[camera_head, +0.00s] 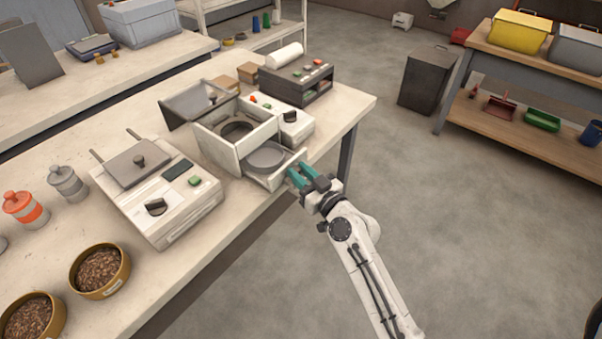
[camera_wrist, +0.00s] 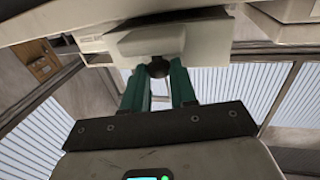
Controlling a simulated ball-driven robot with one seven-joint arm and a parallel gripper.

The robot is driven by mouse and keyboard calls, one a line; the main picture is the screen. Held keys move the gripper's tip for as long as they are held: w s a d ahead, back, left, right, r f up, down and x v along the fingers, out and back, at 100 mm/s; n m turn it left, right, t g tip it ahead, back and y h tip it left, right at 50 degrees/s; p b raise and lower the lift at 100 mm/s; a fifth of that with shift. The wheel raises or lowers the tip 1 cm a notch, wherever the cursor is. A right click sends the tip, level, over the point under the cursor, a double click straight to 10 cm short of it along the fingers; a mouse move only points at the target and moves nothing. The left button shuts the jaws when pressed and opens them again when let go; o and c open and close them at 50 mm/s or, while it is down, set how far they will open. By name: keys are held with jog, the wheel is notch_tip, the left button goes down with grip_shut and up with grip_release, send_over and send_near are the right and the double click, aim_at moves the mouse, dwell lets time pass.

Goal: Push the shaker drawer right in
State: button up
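The shaker drawer (camera_head: 283,174) sticks out of the front of a white box-shaped machine (camera_head: 222,148) in the head view. A round grey pan (camera_head: 265,157) sits in it. In the wrist view the drawer's pale front (camera_wrist: 150,42) carries a dark round knob (camera_wrist: 159,68). My gripper (camera_head: 299,176) is at the drawer's outer end, beyond the table edge. In the wrist view its two teal fingers (camera_wrist: 159,80) stand either side of the knob with a gap about as wide as it, and look shut on it. The exact contact is partly hidden.
A white appliance with a dark dial (camera_head: 155,208) stands left of the shaker, and a control box (camera_head: 290,116) behind it. Pellet bowls (camera_head: 99,270) and jars (camera_head: 68,183) stand on the bench at left.

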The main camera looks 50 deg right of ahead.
grip_shut()
jog(key=w, duration=1)
jog(key=shift+a+f+p, duration=0.1)
jog(key=shift+a+p, duration=0.05)
jog(key=shift+p, duration=0.15)
jog(key=shift+w, duration=0.1)
jog(key=o, duration=0.5)
grip_release()
jog(key=shift+o, duration=0.2)
jog(key=shift+a, duration=0.1)
